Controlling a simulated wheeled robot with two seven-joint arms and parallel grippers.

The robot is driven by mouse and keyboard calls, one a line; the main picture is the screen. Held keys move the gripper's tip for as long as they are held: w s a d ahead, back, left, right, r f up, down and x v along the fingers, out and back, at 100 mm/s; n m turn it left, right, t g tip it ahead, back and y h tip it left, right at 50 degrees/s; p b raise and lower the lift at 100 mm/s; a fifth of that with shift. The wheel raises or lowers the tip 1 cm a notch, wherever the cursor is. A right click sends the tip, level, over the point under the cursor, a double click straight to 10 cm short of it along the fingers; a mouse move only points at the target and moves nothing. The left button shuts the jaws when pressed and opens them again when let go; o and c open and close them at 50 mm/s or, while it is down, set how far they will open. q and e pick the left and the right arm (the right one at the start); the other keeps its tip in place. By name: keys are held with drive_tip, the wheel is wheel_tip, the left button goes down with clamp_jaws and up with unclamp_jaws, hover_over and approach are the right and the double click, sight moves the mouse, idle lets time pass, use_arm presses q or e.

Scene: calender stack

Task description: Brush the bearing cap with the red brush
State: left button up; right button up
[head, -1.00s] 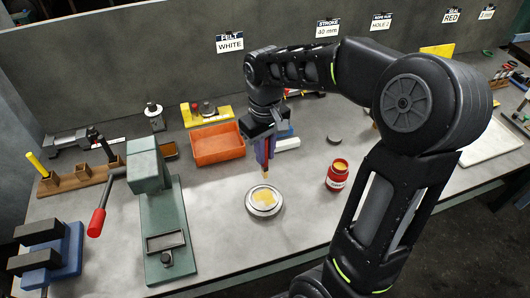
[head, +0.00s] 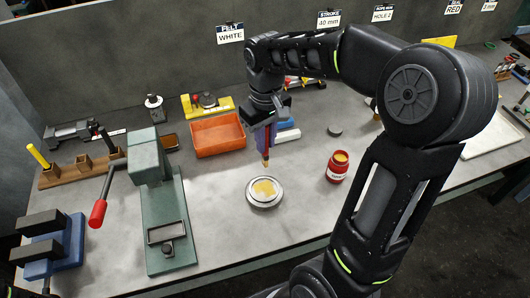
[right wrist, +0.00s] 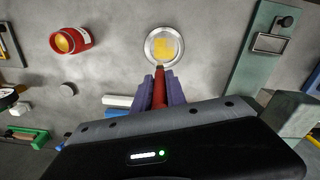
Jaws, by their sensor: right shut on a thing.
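The bearing cap (head: 259,203) is a round silvery disc with a yellow patch on top, lying on the bench in the head view. It also shows in the right wrist view (right wrist: 149,56). My right gripper (head: 266,148) is shut on the red brush (right wrist: 159,88), which points down. The brush's tan tip (head: 266,162) is apart from the cap, above and just behind it in the head view. A red jar (head: 337,168) with yellow contents stands right of the cap. It also shows in the right wrist view (right wrist: 72,41). My left gripper is not in view.
A green press (head: 165,205) with a red-knobbed lever stands left of the cap. An orange tray (head: 218,147) lies behind it, near a yellow fixture (head: 222,107). A dark disc (head: 335,130) lies behind the jar. The bench in front of the cap is clear.

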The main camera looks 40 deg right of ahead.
clamp_jaws()
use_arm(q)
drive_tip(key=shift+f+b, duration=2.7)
use_arm(e)
wheel_tip(320, 180, down, 7)
drive_tip(key=a, duration=0.2)
drive_tip(key=shift+w, duration=0.3)
drive_tip(key=shift+a, duration=0.1)
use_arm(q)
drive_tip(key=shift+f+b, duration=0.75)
use_arm(e)
drive_tip(key=shift+f, duration=1)
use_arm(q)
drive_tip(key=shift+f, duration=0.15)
use_arm(e)
drive_tip(key=s, duration=0.2)
drive_tip(key=s+a, duration=0.1)
drive_tip(key=shift+s+r, duration=0.15)
drive_tip(key=shift+s, duration=0.25)
